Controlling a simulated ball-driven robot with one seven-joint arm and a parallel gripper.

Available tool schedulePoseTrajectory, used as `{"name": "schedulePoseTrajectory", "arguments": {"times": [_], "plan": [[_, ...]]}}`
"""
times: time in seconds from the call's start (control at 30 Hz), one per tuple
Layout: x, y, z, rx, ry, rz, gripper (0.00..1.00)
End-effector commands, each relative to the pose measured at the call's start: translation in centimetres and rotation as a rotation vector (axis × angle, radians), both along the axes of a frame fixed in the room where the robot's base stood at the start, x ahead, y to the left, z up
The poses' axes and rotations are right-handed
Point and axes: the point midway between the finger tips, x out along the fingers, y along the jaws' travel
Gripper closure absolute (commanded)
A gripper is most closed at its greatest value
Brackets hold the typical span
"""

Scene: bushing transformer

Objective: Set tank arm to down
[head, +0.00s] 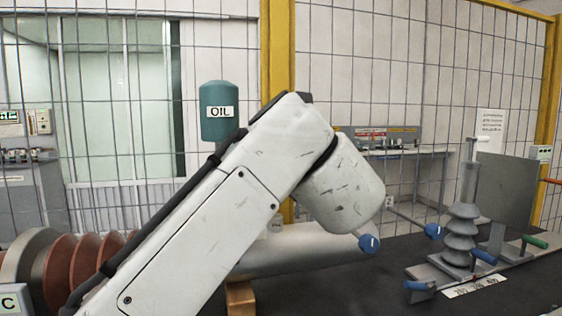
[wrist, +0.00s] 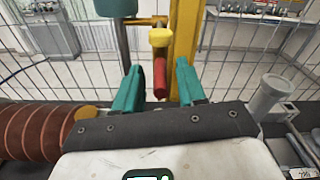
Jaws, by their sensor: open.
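The teal oil tank (head: 217,112), labelled OIL, stands behind my arm in the head view. Its lower part shows at the top of the wrist view (wrist: 116,8), on a grey post. Beside the post is a yellow fitting (wrist: 160,37) with a red handle (wrist: 160,76) hanging below it; this looks like the tank arm, though I cannot tell for sure. My gripper (wrist: 159,68) is open, its two teal fingers left and right of the red handle in the picture. Contact or depth between them cannot be told. My arm hides this area in the head view.
A ribbed brown bushing (head: 78,268) lies at left. A grey ribbed insulator (head: 460,232) with blue and green handles stands at right on the dark table (head: 330,292). A wire fence (head: 370,60) and yellow post (head: 278,45) stand behind.

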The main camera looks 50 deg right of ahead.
Motion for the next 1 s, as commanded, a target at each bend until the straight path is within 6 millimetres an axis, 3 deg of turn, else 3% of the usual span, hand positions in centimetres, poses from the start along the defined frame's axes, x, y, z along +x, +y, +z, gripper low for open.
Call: {"name": "schedulePoseTrajectory", "arguments": {"times": [0.27, 0.7, 1.0], "plan": [[-1.5, 1.1, 0.2, -0.001, -0.004, 0.001, 0.60], [-7.8, 5.5, 0.6, 0.000, -0.002, 0.002, 0.60], [-8.9, 6.2, 0.6, 0.000, 0.000, 0.001, 0.60]]}}
